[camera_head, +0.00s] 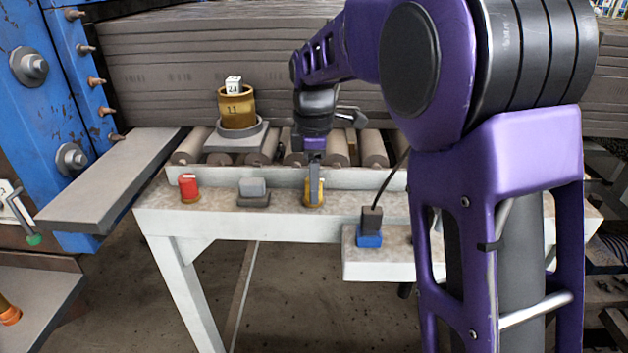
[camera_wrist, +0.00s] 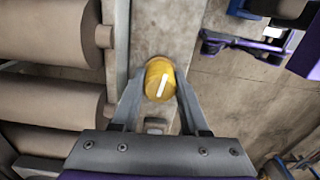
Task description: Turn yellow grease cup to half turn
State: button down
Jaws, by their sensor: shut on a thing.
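The yellow grease cup (camera_head: 314,196) stands upright on the pale bench ledge in the head view, below my gripper (camera_head: 315,180). In the wrist view the yellow cup (camera_wrist: 158,82) shows from above as a round knob with a white line across its top, slightly tilted from the picture's vertical. My gripper (camera_wrist: 157,92) points down and its two fingers are shut on the cup's sides. The cup's far side is hidden by the fingers in the head view.
On the same ledge (camera_head: 220,220) stand a red knob (camera_head: 188,185) and a grey block (camera_head: 253,190). A blue-based lever (camera_head: 370,230) stands on a lower shelf. Rollers (camera_head: 262,148) run behind, carrying a brass cylinder (camera_head: 237,108) on a grey base.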

jog(key=m+p, duration=0.2)
jog(key=m, duration=0.2)
jog(key=shift+r+p, duration=0.15)
jog(key=shift+p, duration=0.2)
jog(key=m+p, duration=0.2)
jog(key=m, duration=0.3)
jog(key=m+p, duration=0.2)
jog(key=m, duration=0.2)
jog(key=shift+m, duration=0.3)
jog(key=m+p, duration=0.1)
jog(key=m, duration=0.2)
jog(key=shift+m, duration=0.3)
jog(key=m+p, duration=0.1)
jog(key=m, duration=0.3)
jog(key=shift+a+m, duration=0.1)
jog(key=shift+m, duration=0.2)
jog(key=m, duration=0.9)
jog(key=shift+m, duration=1.7)
